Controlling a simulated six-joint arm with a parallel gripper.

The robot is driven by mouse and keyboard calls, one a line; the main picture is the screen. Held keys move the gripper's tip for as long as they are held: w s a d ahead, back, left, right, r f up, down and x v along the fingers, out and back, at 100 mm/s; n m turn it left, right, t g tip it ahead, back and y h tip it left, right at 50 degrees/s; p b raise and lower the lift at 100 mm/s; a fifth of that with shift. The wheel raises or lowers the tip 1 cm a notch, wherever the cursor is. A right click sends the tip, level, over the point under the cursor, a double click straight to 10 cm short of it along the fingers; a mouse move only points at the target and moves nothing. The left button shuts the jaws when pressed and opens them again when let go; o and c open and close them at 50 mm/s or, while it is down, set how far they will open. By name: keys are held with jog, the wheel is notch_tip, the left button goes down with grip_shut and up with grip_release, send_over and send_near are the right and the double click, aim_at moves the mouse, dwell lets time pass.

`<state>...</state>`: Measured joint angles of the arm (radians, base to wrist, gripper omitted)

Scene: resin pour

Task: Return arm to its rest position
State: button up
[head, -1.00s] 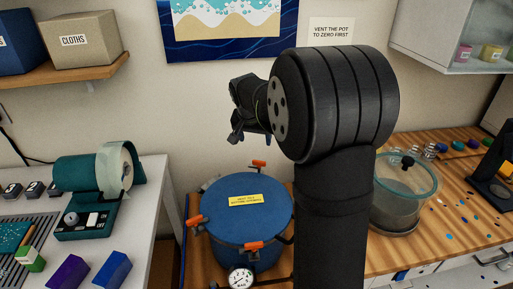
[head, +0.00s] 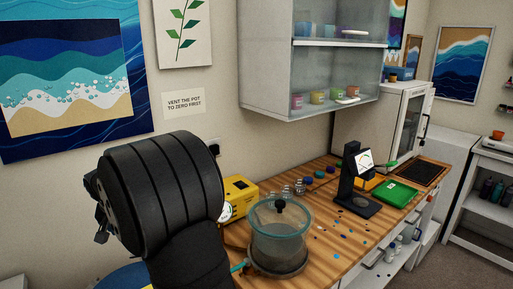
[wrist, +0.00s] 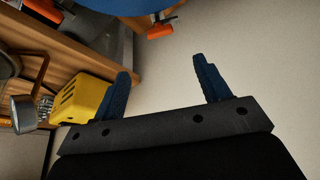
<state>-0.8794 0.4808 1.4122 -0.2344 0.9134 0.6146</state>
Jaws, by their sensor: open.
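My gripper (wrist: 165,86) is open in the wrist view, its two blue fingers apart with nothing between them. Pale wall or floor surface fills the view beyond the fingers. In the head view my black arm rises at the lower left, and its large joint hides most of the gripper; only a small dark part shows at its left edge. The blue pot (head: 122,278) is mostly hidden behind my arm at the bottom; its blue edge also shows at the top of the wrist view (wrist: 120,5).
A yellow unit (head: 241,188) stands behind my arm on the wooden bench. A glass-walled chamber (head: 280,235) is close to the arm's right. A black stand (head: 355,185) and green tray (head: 396,194) are farther right. A wall cabinet (head: 270,70) hangs above.

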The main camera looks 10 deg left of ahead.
jog(key=x, duration=1.3)
jog(key=shift+w+f, duration=0.15)
